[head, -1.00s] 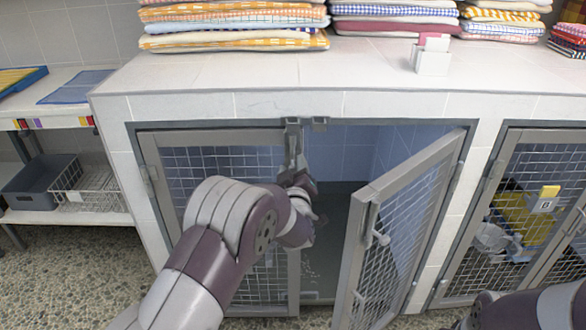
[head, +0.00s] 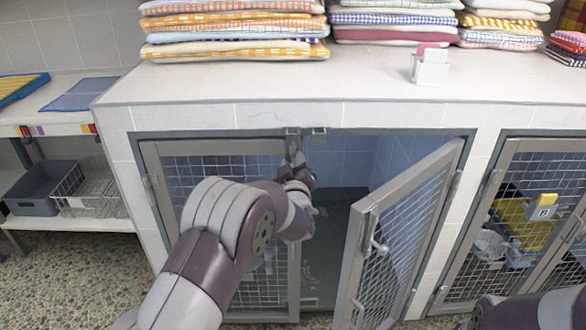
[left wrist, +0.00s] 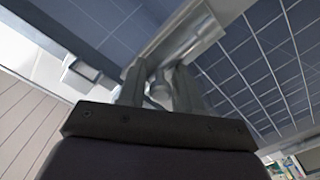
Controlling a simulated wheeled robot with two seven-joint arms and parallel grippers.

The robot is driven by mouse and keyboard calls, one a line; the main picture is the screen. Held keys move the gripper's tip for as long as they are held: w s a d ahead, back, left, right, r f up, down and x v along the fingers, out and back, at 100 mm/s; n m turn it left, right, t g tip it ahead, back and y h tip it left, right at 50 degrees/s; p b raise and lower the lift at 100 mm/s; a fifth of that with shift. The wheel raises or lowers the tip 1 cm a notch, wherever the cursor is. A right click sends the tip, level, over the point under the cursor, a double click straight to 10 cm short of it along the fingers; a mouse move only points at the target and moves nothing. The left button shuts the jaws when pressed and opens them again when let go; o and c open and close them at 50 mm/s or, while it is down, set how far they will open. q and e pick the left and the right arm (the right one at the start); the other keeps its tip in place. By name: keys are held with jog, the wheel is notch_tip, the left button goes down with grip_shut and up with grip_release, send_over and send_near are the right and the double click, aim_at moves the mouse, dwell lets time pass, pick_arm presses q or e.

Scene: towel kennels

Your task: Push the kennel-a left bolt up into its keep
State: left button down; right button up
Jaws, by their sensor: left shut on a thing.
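The left door (head: 225,150) of the left kennel stands closed, with its grey mesh in the frame. The left bolt (head: 293,148) is a grey metal piece at the top of this door's free edge. Its keep (head: 292,132) sits on the frame's top rail just above. My left gripper (head: 302,176) is at the bolt, partly hidden by my own wrist. In the left wrist view my left gripper (left wrist: 158,88) has its two fingers shut on the bolt's small rounded knob (left wrist: 160,96). I cannot tell whether the bolt's tip is inside the keep. My right gripper is out of view.
The kennel's right door (head: 400,230) stands open towards me, right of my left arm. A second keep (head: 319,134) is on the top rail. Folded towels (head: 235,30) and a white card holder (head: 430,68) stand on the counter. A neighbouring kennel (head: 520,220) is at right.

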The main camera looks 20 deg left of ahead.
pick_arm(q)
jog(key=shift+w+r, duration=0.1)
jog(key=shift+r, duration=0.2)
jog(key=c, duration=1.1)
grip_release()
jog(key=shift+o, duration=0.4)
jog(key=shift+f, duration=0.1)
jog(key=p+v, duration=0.1)
jog(key=v, duration=1.2)
jog(key=shift+w, duration=0.1)
